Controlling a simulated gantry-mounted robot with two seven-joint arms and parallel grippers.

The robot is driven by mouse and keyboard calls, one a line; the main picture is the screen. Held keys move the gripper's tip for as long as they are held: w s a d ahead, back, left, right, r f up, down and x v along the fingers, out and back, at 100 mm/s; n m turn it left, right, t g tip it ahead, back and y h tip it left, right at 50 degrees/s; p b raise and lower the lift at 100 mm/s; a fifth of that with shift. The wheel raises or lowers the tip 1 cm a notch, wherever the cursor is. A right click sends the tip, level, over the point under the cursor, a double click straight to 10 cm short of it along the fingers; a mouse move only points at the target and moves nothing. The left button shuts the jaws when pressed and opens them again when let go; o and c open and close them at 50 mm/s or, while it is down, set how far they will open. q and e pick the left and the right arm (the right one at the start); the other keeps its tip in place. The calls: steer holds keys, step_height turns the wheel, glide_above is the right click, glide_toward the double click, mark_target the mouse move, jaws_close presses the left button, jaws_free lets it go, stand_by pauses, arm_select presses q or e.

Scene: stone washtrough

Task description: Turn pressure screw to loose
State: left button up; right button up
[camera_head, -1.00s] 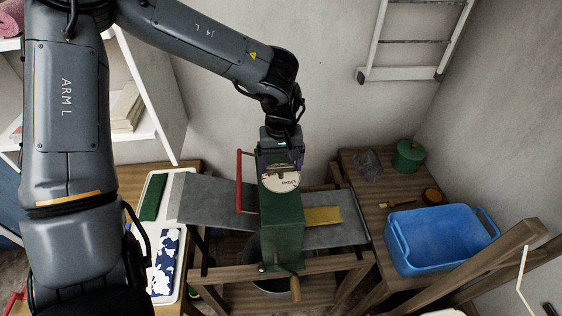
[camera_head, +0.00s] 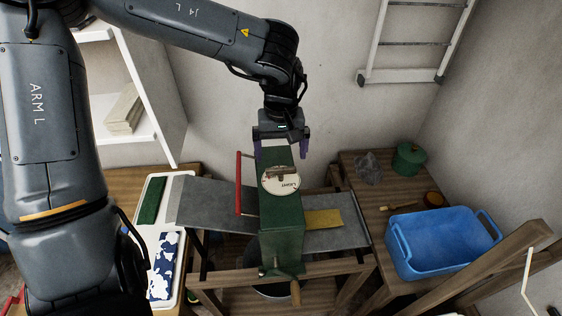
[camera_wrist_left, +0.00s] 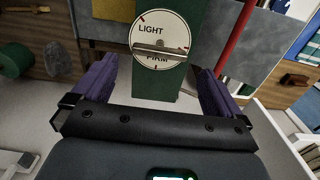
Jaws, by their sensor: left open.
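The pressure screw shows as a round white dial (camera_head: 279,184) with a metal bar handle (camera_head: 281,172) across it, on top of the green press housing (camera_head: 281,225). In the left wrist view the dial (camera_wrist_left: 152,29) reads LIGHT and FIRM, with a small red mark at its edge. The bar handle (camera_wrist_left: 160,50) lies roughly level across it and covers part of FIRM. My left gripper (camera_head: 282,150) is open and empty, just behind the dial and apart from the bar. Its purple fingers (camera_wrist_left: 157,80) are spread wide in the wrist view. My right gripper is not in view.
A red lever (camera_head: 239,183) stands beside the housing. Grey plates (camera_head: 215,198) extend either side, with a yellow piece (camera_head: 323,218) on the right. A blue basin (camera_head: 442,245) and green pot (camera_head: 409,158) stand right.

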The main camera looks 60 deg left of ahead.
mark_target(281, 168)
arm_select(q)
steer(key=shift+r, duration=2.85)
